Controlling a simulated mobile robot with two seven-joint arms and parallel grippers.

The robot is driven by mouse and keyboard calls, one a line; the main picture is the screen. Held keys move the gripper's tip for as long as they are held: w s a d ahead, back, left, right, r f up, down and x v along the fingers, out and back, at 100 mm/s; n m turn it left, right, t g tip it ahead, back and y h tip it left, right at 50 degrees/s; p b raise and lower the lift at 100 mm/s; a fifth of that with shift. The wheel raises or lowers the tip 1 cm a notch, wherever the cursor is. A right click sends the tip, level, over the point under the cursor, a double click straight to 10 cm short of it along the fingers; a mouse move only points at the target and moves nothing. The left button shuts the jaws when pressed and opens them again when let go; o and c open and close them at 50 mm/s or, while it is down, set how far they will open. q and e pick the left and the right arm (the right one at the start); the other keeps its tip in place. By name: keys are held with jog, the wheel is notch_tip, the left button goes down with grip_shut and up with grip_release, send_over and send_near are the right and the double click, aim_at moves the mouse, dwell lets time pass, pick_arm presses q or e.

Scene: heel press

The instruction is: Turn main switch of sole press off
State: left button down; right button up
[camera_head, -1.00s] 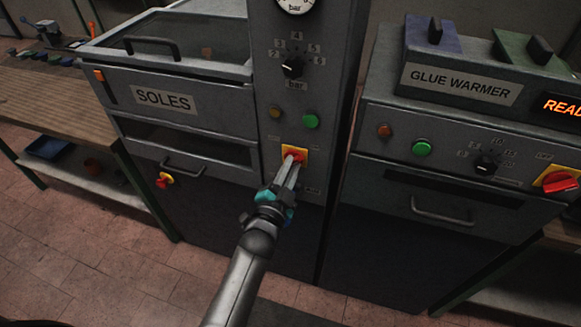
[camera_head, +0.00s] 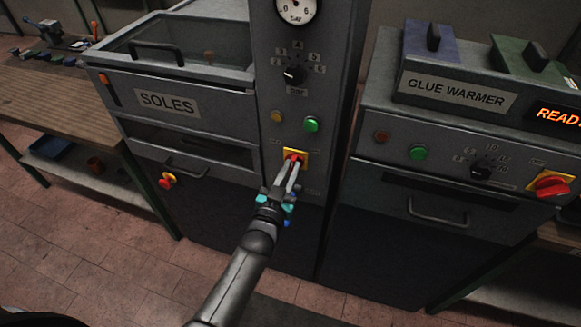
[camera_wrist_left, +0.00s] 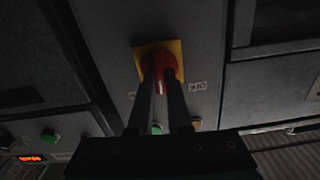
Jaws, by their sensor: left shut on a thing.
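The sole press's main switch is a red knob on a yellow square plate (camera_head: 303,156), on the grey control column below the green and amber buttons. My left gripper (camera_head: 291,172) comes up from below with its fingers on either side of the red knob, shut on it. In the left wrist view the red knob (camera_wrist_left: 160,70) sits between the two dark fingers, in front of the yellow plate (camera_wrist_left: 142,53). A pale mark shows on the knob. A small label beside the plate shows upside down there. The fingers partly hide the knob in the head view. My right gripper is not in view.
The glue warmer (camera_head: 455,92) stands at right with its own red switch (camera_head: 552,187). The column carries a dial (camera_head: 294,75) and a gauge (camera_head: 296,8). The SOLES drawer unit (camera_head: 168,103) and a wooden bench (camera_head: 60,90) are at left.

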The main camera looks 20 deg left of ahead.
pick_arm(q)
jog(key=n, duration=0.4)
jog(key=shift+a+n, duration=0.1)
jog(key=shift+n, duration=0.2)
jog(key=n, duration=0.5)
jog(key=shift+a, duration=0.1)
jog(key=shift+n, duration=0.3)
jog(key=c, duration=0.9)
grip_release()
jog(key=shift+o, duration=0.2)
jog(key=shift+f, duration=0.1)
jog(key=s+p, duration=0.1)
jog(key=s, duration=1.4)
jog(key=shift+a, duration=0.25)
